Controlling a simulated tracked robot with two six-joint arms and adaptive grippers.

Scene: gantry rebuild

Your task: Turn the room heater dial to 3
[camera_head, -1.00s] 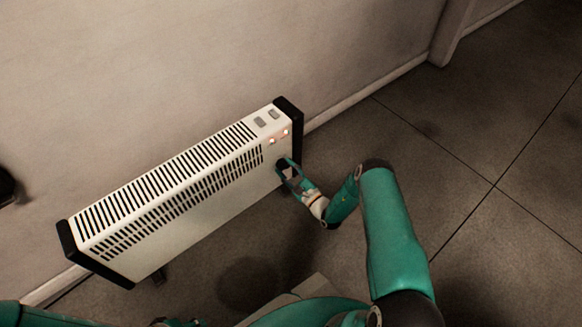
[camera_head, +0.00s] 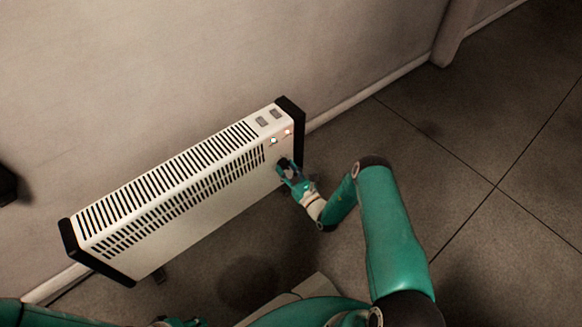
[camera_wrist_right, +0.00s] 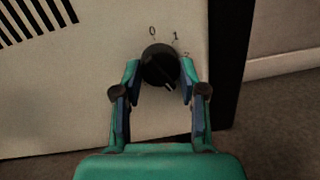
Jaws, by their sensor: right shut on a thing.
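The white room heater (camera_head: 200,220) with black end caps stands along the wall. Its black dial (camera_wrist_right: 158,62) is on the front face near the right end. Marks 0 and 1 show above the dial, and a partly covered mark shows at its right. A pale pointer line on the dial points down and slightly right. My right gripper (camera_wrist_right: 161,66) has one fingertip on each side of the dial and is shut on it. In the head view the right gripper (camera_head: 287,170) largely covers the dial. My left gripper is not clearly seen.
A slotted grille (camera_head: 180,180) covers much of the heater. The floor (camera_head: 500,130) to the right is clear. A dark object (camera_head: 6,187) is at the left edge.

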